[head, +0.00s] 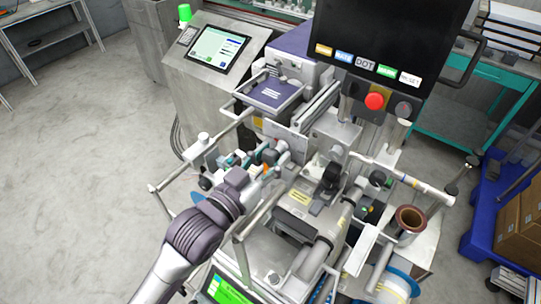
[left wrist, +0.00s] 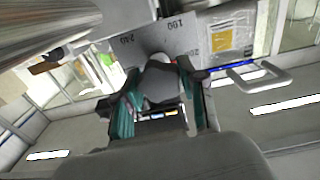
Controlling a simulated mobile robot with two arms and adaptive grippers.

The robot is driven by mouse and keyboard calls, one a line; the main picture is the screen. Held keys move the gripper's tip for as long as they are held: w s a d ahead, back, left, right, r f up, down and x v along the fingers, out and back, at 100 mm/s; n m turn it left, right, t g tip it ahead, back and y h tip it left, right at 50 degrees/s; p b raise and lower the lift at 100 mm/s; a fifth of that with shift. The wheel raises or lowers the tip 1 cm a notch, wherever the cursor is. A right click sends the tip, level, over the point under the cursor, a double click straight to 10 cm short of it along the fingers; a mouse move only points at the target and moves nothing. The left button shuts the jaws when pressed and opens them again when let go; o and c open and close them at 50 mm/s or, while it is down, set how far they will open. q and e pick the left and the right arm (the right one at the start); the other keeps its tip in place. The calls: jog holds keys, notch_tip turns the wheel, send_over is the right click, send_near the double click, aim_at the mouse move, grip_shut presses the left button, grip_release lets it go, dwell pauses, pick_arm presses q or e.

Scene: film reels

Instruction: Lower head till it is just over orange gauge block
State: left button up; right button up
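My left gripper (head: 272,158) reaches in from the lower left to the front of the labelling machine. In the left wrist view its teal-padded fingers (left wrist: 158,88) stand on both sides of a rounded grey knob (left wrist: 160,82) and appear closed on it. Behind the knob is a grey scale plate (left wrist: 165,42) marked 160, 200 and 240. A small orange patch, possibly the orange gauge block (head: 265,170), shows beside my gripper in the head view; most of it is hidden. The head's height over it cannot be judged. My right gripper is not in view.
A black panel with coloured labels (head: 385,45) and a red button (head: 374,101) stand above the machine. A cabinet with a touchscreen (head: 218,48) is behind. Rollers, rails and a brown-cored reel (head: 410,219) crowd the right side. Open floor (head: 80,160) lies left.

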pick_arm(q)
jog(key=shift+c, duration=1.3)
jog(key=shift+r+n+p, duration=0.15)
jog(key=shift+n+p, duration=0.55)
jog(key=shift+p, duration=0.25)
jog(key=shift+n, duration=0.4)
jog(key=o, duration=1.2)
jog(key=shift+c, duration=0.2)
jog(key=shift+s+a+f, duration=0.1)
jog(key=shift+f, duration=0.1)
jog(key=v, duration=1.1)
jog(key=shift+s+a, duration=0.2)
jog(key=shift+s, duration=0.1)
